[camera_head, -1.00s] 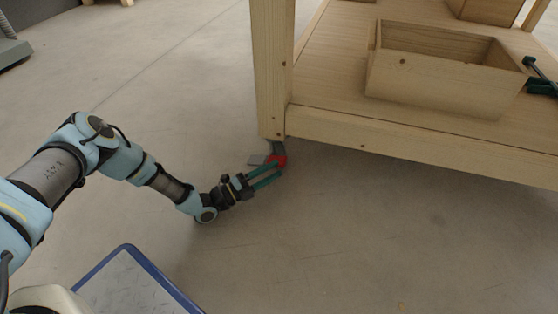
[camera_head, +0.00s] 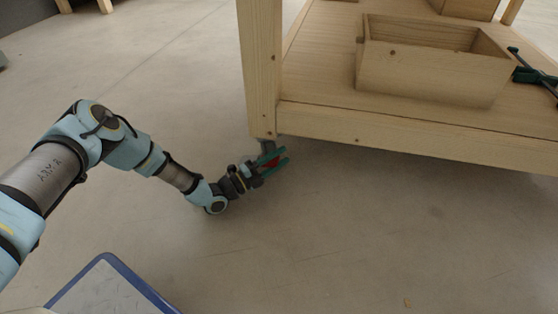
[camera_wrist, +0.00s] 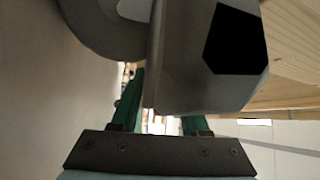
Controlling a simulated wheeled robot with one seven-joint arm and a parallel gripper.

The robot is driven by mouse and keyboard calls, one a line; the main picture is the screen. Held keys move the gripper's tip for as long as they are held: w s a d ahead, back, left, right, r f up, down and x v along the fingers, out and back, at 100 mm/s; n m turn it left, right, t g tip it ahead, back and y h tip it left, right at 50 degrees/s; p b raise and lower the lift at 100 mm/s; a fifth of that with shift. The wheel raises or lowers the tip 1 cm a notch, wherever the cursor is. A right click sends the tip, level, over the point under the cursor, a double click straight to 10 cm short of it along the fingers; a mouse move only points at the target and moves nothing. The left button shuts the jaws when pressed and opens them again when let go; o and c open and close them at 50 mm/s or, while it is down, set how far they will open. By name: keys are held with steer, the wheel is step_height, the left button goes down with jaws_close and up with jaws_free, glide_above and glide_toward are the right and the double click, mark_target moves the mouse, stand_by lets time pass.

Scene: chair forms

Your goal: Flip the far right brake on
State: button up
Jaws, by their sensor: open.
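In the wrist view a grey wheel (camera_wrist: 100,25) and a grey housing with a dark patch (camera_wrist: 205,55) fill the top, very close to my open fingers (camera_wrist: 160,110). The red lever cannot be made out there. Whether the fingers touch the caster, and the brake's setting, I cannot tell.
The wooden table's lower shelf (camera_head: 330,107) overhangs just right of my gripper. A wooden box (camera_head: 425,70) and a dark green clamp-like tool (camera_head: 535,75) rest on it. The concrete floor (camera_head: 380,230) in front is clear.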

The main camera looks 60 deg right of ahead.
jaws_close()
stand_by(0.3)
stand_by(0.3)
